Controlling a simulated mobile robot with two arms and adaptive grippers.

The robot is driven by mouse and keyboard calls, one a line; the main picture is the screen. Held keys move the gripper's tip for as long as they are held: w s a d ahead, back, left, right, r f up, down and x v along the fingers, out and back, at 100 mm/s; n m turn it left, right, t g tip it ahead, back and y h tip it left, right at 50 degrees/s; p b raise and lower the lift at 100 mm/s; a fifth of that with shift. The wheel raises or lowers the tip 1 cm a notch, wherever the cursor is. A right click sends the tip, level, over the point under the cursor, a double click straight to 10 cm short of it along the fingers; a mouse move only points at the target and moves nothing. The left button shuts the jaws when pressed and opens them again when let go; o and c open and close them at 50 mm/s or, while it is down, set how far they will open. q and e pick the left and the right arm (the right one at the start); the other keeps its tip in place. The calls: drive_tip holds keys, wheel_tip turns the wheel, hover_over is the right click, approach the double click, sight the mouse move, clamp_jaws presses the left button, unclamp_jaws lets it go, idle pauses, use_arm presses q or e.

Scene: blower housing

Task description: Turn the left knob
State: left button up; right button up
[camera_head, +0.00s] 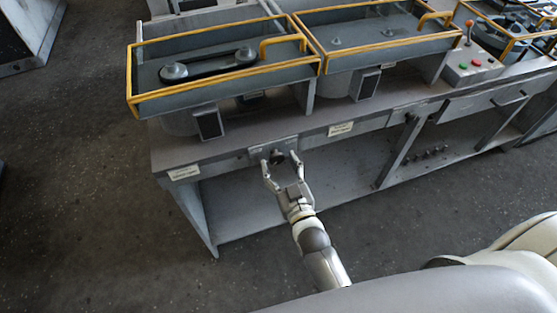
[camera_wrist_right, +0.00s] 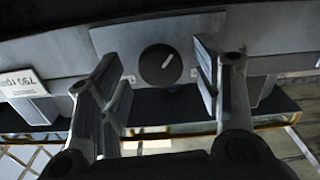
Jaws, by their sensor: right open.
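The left knob (camera_head: 277,157) is a small dark round knob on a grey plate on the front edge of the workbench. In the right wrist view the knob (camera_wrist_right: 160,66) is a black disc with a white pointer mark tilted up to the right. My right gripper (camera_head: 281,163) is open, with its fingertips just in front of the knob, one to each side. In the right wrist view the fingers (camera_wrist_right: 158,85) stand apart left and right of the knob, with visible gaps; I cannot tell their exact depth to it. My left gripper is not in view.
The grey workbench (camera_head: 240,145) carries trays with yellow rails (camera_head: 225,80) above the knob. White labels (camera_head: 184,173) sit along its front edge. A control box with a red lever and buttons (camera_head: 468,67) stands at the right. The dark floor in front is clear.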

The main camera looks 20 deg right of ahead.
drive_tip(key=shift+w, duration=0.8)
drive_tip(key=c, duration=1)
drive_tip(key=shift+m, duration=0.3)
drive_tip(key=m+p, duration=0.1)
drive_tip(key=m, duration=0.1)
drive_tip(key=shift+m, duration=0.3)
drive_tip(key=shift+m+p, duration=0.4)
drive_tip(key=shift+m, duration=1.7)
